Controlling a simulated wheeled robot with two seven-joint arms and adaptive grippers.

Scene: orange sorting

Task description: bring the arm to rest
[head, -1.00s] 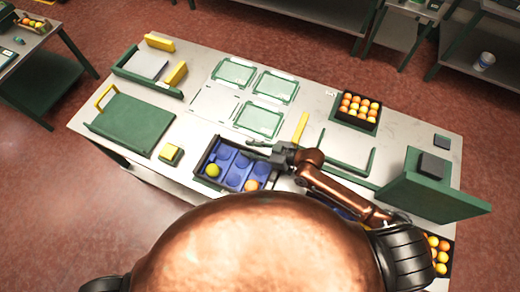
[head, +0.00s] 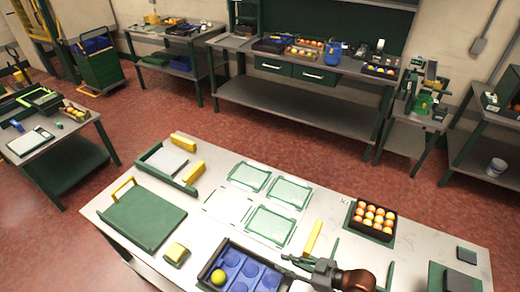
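My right arm comes in at the bottom edge, right of the middle. Its gripper (head: 290,266) points left, above the right rim of the blue tray with round pockets (head: 236,258). Its two fingers look apart, with nothing seen between them. A yellow-green fruit (head: 218,276) sits in a left pocket of this tray. The tray's near part is cut off by the bottom edge. My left gripper is not in view.
A dark crate of oranges (head: 371,219) stands on the worktable at right. Clear green-rimmed trays (head: 268,226) lie mid-table. A yellow bar (head: 313,238) lies near my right gripper. A green board (head: 144,218) is at left. Benches (head: 310,96) stand behind.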

